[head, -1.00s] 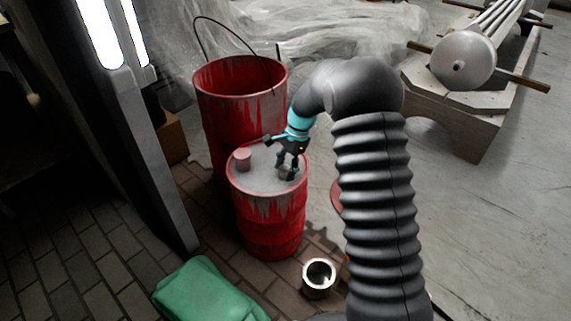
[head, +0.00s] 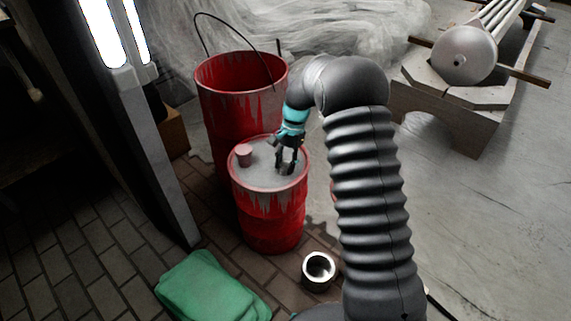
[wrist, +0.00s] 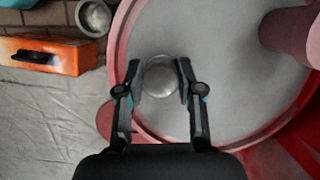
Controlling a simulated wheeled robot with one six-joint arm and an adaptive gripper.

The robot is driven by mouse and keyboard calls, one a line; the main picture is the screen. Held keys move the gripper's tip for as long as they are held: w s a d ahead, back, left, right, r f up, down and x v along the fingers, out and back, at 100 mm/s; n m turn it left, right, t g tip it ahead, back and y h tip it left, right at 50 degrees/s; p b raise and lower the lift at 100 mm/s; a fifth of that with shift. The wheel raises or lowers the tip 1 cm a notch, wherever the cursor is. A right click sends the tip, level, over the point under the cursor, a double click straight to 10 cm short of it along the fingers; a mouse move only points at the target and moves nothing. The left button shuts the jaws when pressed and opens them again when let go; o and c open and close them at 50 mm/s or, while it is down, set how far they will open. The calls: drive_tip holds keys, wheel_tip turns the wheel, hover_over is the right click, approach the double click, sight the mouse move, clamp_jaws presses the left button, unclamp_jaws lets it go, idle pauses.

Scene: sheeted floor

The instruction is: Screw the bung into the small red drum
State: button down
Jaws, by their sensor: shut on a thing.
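The small red drum (head: 272,222) stands upright on the brick floor, with a grey top inside a red rim. Its grey top (wrist: 225,105) fills much of the wrist view. My gripper (head: 286,170) points down at the right part of that top. In the wrist view my gripper (wrist: 159,74) has a finger on each side of a round silvery bung (wrist: 160,80) and is shut on it. The bung is near the drum's rim. I cannot tell how deep it sits in the top. In the head view the fingers hide it.
A short pinkish-red cylinder (head: 244,155) rises from the drum top, left of my gripper. A larger open red drum (head: 222,120) with a wire handle stands behind. A metal ring-like cup (head: 318,271), a green cloth-like bundle (head: 205,288) and an orange box (wrist: 45,55) lie nearby.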

drive_tip(key=m, duration=0.4)
drive_tip(key=shift+s+d+t+y+p, duration=0.25)
drive_tip(key=shift+t+y+p, duration=0.05)
drive_tip(key=shift+t+p, duration=0.1)
drive_tip(key=m+p, duration=0.1)
drive_tip(key=m, duration=0.2)
drive_tip(key=m+t, duration=0.1)
drive_tip(key=m, duration=0.2)
drive_tip(key=shift+t+y+p, duration=0.3)
drive_tip(key=shift+p, duration=0.05)
drive_tip(key=shift+f+m, duration=0.1)
drive_tip(key=shift+m, duration=0.7)
drive_tip(key=m+t, duration=0.1)
drive_tip(key=m, duration=0.2)
drive_tip(key=shift+m+t, duration=0.3)
drive_tip(key=m+t+h, duration=0.1)
drive_tip(key=m, duration=0.3)
drive_tip(key=shift+w, duration=0.1)
drive_tip(key=c, duration=0.7)
unclamp_jaws()
drive_tip(key=shift+a, duration=0.15)
drive_tip(key=shift+c, duration=0.7)
